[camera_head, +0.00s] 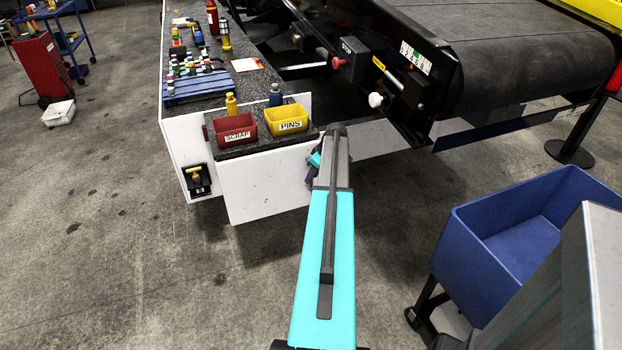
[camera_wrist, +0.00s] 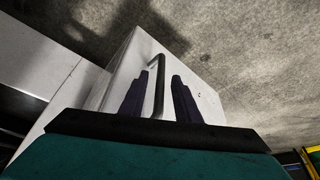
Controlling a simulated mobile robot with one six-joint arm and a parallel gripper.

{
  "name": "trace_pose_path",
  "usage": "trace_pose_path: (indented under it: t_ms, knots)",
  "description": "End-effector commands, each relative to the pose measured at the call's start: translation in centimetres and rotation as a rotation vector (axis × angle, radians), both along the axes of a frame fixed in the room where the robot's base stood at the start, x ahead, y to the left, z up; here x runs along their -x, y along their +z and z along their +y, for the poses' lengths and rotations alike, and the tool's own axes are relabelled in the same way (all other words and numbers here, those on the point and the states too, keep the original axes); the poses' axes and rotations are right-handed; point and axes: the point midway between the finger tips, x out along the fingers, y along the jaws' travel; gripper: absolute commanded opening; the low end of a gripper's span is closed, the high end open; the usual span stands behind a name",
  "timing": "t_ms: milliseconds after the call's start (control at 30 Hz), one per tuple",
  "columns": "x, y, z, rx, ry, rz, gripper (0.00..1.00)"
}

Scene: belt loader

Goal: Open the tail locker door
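The tail locker shows in the head view as a white cabinet end with a white front panel (camera_head: 265,190) below a dark speckled shelf. In the wrist view a white face (camera_wrist: 205,94) fills the middle, with a dark bar handle (camera_wrist: 158,88) on it. My gripper (camera_wrist: 160,82) is open, its two dark fingers on either side of the handle. I cannot tell whether either touches. In the head view my gripper (camera_head: 314,166) is mostly hidden by my arm.
A red SCRAP bin (camera_head: 235,128) and a yellow PINS bin (camera_head: 286,121) sit on the shelf. A yellow-handled latch (camera_head: 197,179) is on the cabinet side. The belt loader (camera_head: 530,40) stands behind right, a blue bin (camera_head: 500,240) at right.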

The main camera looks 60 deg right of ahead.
Motion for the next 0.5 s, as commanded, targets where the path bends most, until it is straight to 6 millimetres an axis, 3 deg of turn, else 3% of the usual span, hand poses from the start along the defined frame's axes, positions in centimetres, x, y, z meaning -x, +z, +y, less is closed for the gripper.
trace_pose_path:
  t_ms: [200, 500]
  knots:
    - [-0.8, -1.8, -0.1, -0.001, 0.0, 0.0, 0.29]
    - [-0.9, -2.1, 0.0, 0.0, 0.0, 0.0, 0.29]
